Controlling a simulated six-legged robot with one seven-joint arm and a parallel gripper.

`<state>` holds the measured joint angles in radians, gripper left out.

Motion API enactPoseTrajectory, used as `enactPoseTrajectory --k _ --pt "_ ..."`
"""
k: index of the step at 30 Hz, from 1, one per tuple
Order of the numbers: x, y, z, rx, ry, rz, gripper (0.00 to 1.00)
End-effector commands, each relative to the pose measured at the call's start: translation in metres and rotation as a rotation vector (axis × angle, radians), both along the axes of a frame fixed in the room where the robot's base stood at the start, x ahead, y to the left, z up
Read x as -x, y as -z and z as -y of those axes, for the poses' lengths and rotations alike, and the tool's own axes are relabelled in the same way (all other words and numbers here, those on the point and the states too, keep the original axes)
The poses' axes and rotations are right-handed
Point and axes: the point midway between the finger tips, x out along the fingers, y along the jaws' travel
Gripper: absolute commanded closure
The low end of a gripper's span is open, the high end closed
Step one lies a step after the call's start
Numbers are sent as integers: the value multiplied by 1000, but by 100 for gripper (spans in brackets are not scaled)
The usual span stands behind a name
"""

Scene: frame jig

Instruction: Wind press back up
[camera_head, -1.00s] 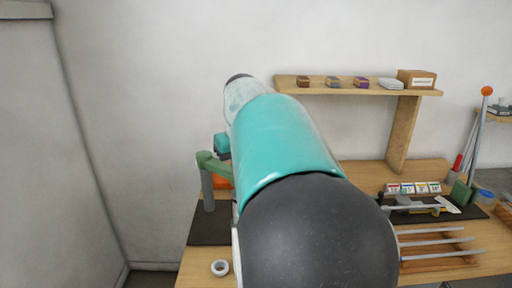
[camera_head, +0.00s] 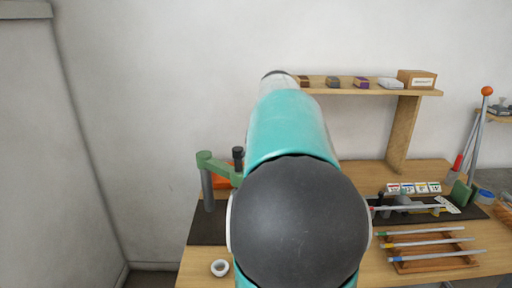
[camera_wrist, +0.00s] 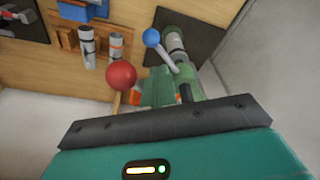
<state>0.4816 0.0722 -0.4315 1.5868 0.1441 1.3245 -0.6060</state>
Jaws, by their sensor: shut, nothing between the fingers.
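The press (camera_head: 207,180) stands at the left end of the bench in the head view, with a grey post, a green arm and a black knob (camera_head: 238,154) on top. My arm hides its right part. In the wrist view, green and grey press parts (camera_wrist: 160,88) show beyond my gripper (camera_wrist: 165,124), with a blue-balled lever (camera_wrist: 153,37) and a red ball (camera_wrist: 121,76) nearby. I cannot tell whether the red ball belongs to the press. My gripper is shut and empty; it looks apart from the lever. The head view hides my gripper behind my arm.
A wooden rack of metal rods (camera_head: 430,262) and a dark mat with tools (camera_head: 420,215) lie to the right. A white ring (camera_head: 220,267) sits at the bench's front left. A shelf (camera_head: 370,91) with small boxes stands behind. An orange-balled lever (camera_head: 486,91) rises at far right.

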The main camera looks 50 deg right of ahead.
Motion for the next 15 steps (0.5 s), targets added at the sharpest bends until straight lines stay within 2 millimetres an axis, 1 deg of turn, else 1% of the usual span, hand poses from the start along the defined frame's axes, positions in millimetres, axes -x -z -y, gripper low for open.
enactPoseTrajectory --k 8,15 --pt "-1 0 3 1 0 0 100" --pt "-8 0 37 3 2 -1 100"
